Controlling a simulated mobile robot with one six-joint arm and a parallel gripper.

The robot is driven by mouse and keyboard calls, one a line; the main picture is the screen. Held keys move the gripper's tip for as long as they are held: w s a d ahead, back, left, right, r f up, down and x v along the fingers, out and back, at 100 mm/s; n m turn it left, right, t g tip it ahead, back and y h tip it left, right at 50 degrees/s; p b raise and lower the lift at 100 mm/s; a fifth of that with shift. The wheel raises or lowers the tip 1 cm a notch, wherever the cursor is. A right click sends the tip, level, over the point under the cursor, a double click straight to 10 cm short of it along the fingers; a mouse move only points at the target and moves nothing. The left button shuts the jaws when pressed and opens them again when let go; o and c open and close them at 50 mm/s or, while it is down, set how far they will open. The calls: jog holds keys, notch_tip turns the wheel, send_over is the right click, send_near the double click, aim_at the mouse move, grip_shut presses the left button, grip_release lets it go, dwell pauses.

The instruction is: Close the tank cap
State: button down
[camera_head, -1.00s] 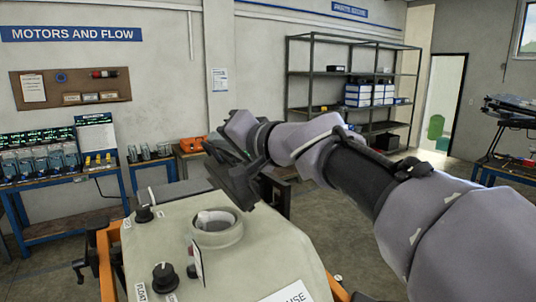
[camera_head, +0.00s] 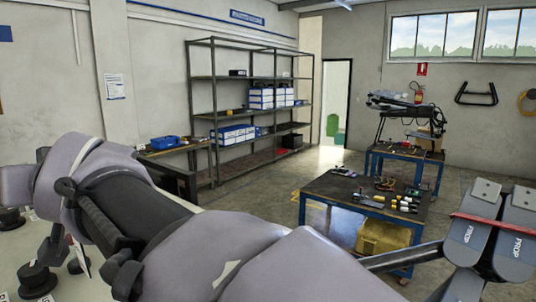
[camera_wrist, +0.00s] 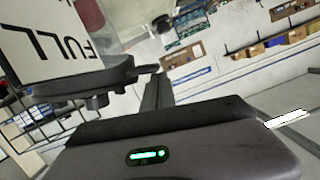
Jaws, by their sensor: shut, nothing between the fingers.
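The pale tank top (camera_head: 15,255) shows only at the lower left of the head view, mostly behind my arm. A dark knob (camera_head: 36,278) stands on it, and a thin white upright piece with red on it (camera_head: 79,257) is beside my arm; I cannot tell whether this is the cap. The filler opening is out of view. In the wrist view a white panel reading FULL (camera_wrist: 50,40), upside down, is at the upper left. My gripper (camera_wrist: 156,92) is shut and empty there, with its dark fingers above the housing; the head view does not show its fingers.
A blue workbench (camera_head: 350,200) with small parts stands in the middle right. Grey shelving (camera_head: 250,110) with blue boxes lines the back wall. Folded drone arms with propellers (camera_head: 490,235) are at the right front. Floor is clear between bench and shelving.

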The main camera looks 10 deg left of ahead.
jog(key=shift+s+a+f, duration=0.1)
jog(key=shift+s+f, duration=0.1)
jog(key=shift+f, duration=0.25)
